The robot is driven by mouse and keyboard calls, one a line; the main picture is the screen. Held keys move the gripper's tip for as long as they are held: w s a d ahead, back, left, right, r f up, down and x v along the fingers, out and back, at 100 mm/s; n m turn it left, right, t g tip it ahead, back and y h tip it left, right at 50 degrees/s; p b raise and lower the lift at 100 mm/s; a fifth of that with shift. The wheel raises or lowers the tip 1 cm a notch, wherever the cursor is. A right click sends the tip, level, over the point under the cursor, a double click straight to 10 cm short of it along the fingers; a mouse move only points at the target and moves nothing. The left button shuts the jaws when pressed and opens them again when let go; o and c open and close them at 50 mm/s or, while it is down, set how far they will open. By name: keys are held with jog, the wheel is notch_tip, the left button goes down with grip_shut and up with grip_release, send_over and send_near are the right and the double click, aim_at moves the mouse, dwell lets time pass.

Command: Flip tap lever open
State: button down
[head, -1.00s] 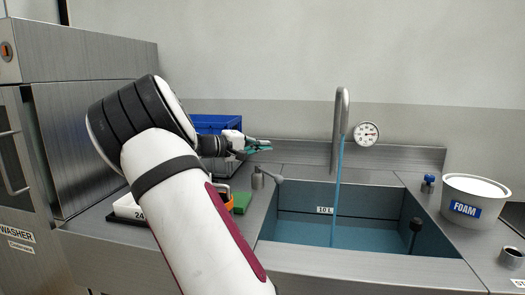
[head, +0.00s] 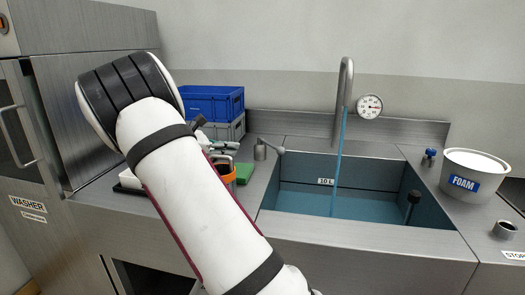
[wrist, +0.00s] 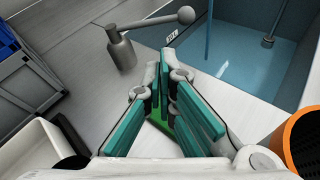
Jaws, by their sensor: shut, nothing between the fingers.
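The tap lever is a grey metal arm with a ball end (wrist: 186,15), on a short round post (wrist: 121,51). In the head view the lever (head: 272,147) stands at the left edge of the sink and points right, over the rim. My gripper (wrist: 161,58) has teal finger pads; its tips are together and empty. In the wrist view the tips show below the lever, apart from it in the picture. In the head view my gripper (head: 229,146) is left of the post, partly hidden by my arm.
The sink (head: 360,200) holds blue water; a thin blue line hangs below the tall spout (head: 345,90). A gauge (head: 369,106) is beside it. A blue crate (head: 213,102) and an orange-rimmed cup (wrist: 303,135) stand near my gripper. A FOAM tub (head: 473,174) is far right.

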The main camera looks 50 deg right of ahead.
aim_at(271, 145)
jog(key=shift+w+a+f+n, duration=0.15)
jog(key=shift+a+f+n, duration=0.3)
jog(key=shift+a+n, duration=0.5)
jog(key=shift+d, duration=0.2)
jog(key=shift+d, duration=0.1)
jog(key=b+x, duration=0.1)
jog(key=x, duration=0.9)
jog(key=shift+f, duration=0.15)
jog(key=d, duration=0.2)
jog(key=s, duration=0.1)
jog(key=shift+d+r, duration=0.35)
jog(key=shift+d, duration=0.05)
jog(key=shift+d+r, duration=0.1)
jog(key=shift+d, duration=0.25)
jog(key=shift+s, duration=0.1)
